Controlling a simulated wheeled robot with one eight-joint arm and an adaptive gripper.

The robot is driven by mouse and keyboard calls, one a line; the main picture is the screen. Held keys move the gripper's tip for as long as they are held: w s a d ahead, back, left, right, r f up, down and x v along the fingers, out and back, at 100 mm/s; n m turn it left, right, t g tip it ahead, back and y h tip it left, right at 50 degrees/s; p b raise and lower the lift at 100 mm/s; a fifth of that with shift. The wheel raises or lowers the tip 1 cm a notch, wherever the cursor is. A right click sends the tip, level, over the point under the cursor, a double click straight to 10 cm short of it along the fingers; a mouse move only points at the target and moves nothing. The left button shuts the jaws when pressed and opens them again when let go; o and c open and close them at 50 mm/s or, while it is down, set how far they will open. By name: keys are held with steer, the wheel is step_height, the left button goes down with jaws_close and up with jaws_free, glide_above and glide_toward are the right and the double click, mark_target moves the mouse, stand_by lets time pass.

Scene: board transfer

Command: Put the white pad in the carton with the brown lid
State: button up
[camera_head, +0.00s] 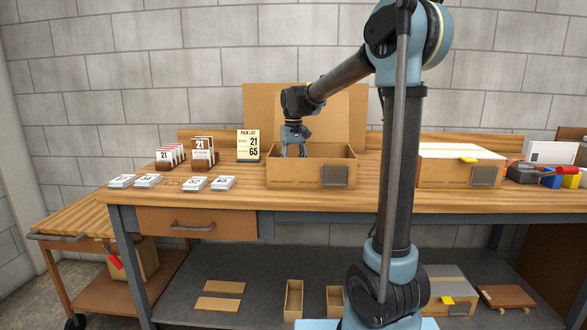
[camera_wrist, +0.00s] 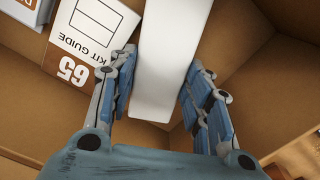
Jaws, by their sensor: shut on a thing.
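My gripper (camera_head: 293,150) points down into the open carton (camera_head: 300,176), whose brown lid (camera_head: 262,108) stands up behind it. In the wrist view my gripper (camera_wrist: 162,62) is shut on the white pad (camera_wrist: 168,45), a long pale block between the two blue fingers. The carton's cardboard walls (camera_wrist: 246,62) surround the pad and fingers. The pad's lower end is close to the carton floor; I cannot tell whether it touches. In the head view the carton's front wall hides the pad.
A kit guide card (camera_wrist: 90,30) marked 65 lies inside the carton, left of the pad. Small card stacks (camera_head: 195,184) lie further left. A white-topped carton (camera_head: 445,165) stands right.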

steer(key=o, duration=0.9)
steer(key=shift+f, duration=0.1)
steer(key=shift+c, duration=0.2)
step_height(320, 180, up, 12)
stand_by(0.4)
